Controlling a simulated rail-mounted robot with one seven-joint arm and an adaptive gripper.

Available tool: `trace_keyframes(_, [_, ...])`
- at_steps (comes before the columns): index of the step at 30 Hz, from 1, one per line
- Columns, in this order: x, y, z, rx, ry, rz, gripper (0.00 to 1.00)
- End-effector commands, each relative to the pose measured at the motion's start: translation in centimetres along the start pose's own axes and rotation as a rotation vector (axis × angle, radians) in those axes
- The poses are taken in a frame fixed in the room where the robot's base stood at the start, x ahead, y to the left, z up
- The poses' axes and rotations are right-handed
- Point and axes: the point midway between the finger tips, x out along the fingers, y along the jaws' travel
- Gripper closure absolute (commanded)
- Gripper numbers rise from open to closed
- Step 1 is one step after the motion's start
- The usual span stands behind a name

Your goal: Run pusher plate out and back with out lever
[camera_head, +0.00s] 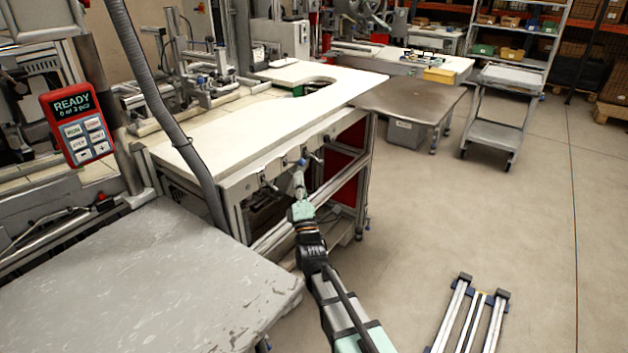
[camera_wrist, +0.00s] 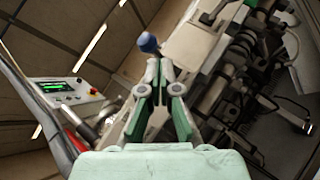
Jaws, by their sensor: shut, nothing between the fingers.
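A lever with a blue ball knob (camera_wrist: 148,42) shows in the wrist view, just beyond my fingertips. I cannot tell whether they touch it. My gripper (camera_wrist: 157,66) is shut and empty, its fingers meeting at the tips. In the head view my gripper (camera_head: 298,172) is at the front edge of the white-topped bench (camera_head: 235,135), among a row of small levers along that edge. A dark lever (camera_head: 318,157) stands to its right. Which lever is the out lever cannot be read. I cannot make out the pusher plate for certain.
A red handheld-style panel (camera_head: 77,125) reads "READY, 0 of 3 pcs". A scratched grey table (camera_head: 150,285) stands at the lower left. A grey hose (camera_head: 170,125) hangs in front of the bench. A cart (camera_head: 500,115) stands farther right; the floor between is largely clear.

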Motion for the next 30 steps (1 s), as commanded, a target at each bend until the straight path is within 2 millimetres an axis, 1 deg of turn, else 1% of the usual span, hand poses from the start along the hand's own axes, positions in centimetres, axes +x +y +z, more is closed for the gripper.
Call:
trace_keyframes(4, [-0.4, -0.2, -0.1, 0.000, -0.002, 0.000, 1.00])
trace_keyframes(8, [-1.4, -0.6, -0.4, -0.002, -0.005, -0.001, 1.00])
trace_keyframes(12, [-3.2, -1.3, -1.1, -0.007, -0.009, -0.004, 1.00])
trace_keyframes(14, [-4.4, -0.5, -0.7, -0.008, -0.009, -0.005, 1.00])
trace_keyframes(18, [-7.4, 0.0, -0.3, -0.008, -0.009, -0.005, 1.00])
trace_keyframes(21, [-9.2, 0.2, -0.1, -0.008, -0.009, -0.006, 1.00])
trace_keyframes(25, [-11.0, 0.4, 0.1, -0.008, -0.009, -0.005, 1.00])
trace_keyframes(30, [-12.2, 0.6, 0.2, -0.008, -0.010, -0.004, 1.00])
